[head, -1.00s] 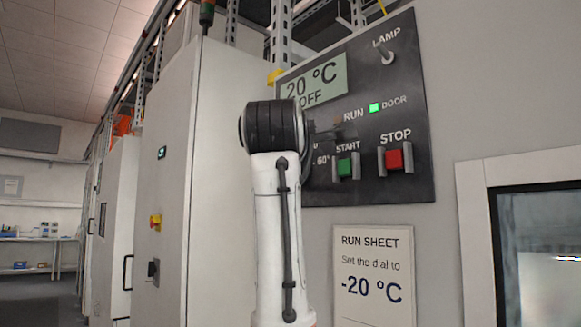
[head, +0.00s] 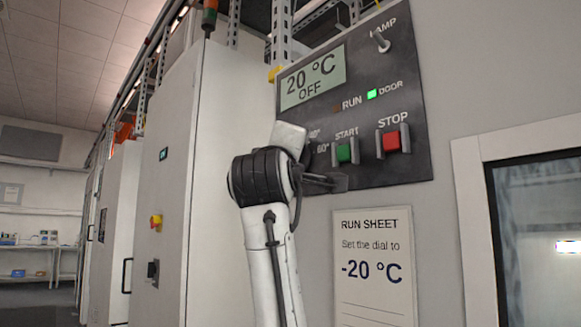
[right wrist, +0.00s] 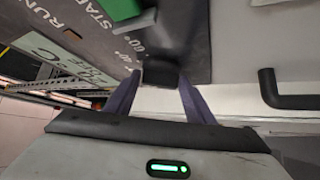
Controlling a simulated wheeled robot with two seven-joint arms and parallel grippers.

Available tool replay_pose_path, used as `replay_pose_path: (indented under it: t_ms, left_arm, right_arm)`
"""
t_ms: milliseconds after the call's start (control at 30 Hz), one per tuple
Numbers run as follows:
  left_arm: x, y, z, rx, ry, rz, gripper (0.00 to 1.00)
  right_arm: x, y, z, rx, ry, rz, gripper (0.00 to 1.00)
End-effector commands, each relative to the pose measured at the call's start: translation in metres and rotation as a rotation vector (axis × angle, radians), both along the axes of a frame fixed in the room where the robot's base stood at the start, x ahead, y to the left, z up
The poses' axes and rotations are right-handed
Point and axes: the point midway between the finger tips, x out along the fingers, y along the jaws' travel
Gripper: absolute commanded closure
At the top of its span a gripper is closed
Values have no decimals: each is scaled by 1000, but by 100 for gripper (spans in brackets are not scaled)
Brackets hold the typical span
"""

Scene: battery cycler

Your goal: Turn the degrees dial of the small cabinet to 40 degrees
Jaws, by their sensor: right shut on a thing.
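The degrees dial (right wrist: 160,72) shows in the right wrist view as a dark knob between the two fingers of my right gripper (right wrist: 158,88), which is shut on it. Scale marks for 40° and 60° stand beside the dial; its pointer is not clear. In the head view my arm and gripper hide the dial at the lower left of the black control panel (head: 405,95). The display (head: 313,78) reads 20 °C, OFF. My left gripper is not in view.
A green START button (head: 345,152) and red STOP button (head: 391,141) sit right of the dial, with a LAMP switch (head: 381,42) above. A run sheet (head: 374,262) below reads -20 °C. A windowed door (head: 465,180) is at right.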

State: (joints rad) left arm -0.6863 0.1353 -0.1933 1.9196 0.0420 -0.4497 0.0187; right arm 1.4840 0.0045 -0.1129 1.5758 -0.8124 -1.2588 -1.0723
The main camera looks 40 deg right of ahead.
Motion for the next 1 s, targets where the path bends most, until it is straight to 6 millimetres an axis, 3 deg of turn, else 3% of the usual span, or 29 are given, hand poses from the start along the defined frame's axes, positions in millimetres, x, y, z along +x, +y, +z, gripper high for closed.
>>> replay_pose_path:
  t_ms: [400, 933, 967, 1000]
  left_arm:
    - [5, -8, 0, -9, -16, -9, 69]
    - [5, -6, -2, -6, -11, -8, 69]
    - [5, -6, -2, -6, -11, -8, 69]
    - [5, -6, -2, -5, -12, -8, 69]
  right_arm:
    - [2, -1, -4, 17, -190, -2, 73]
    - [2, -1, -4, 20, -215, -4, 73]
    - [2, -1, -4, 19, -214, -4, 48]
    - [2, -1, -4, 19, -214, -4, 41]
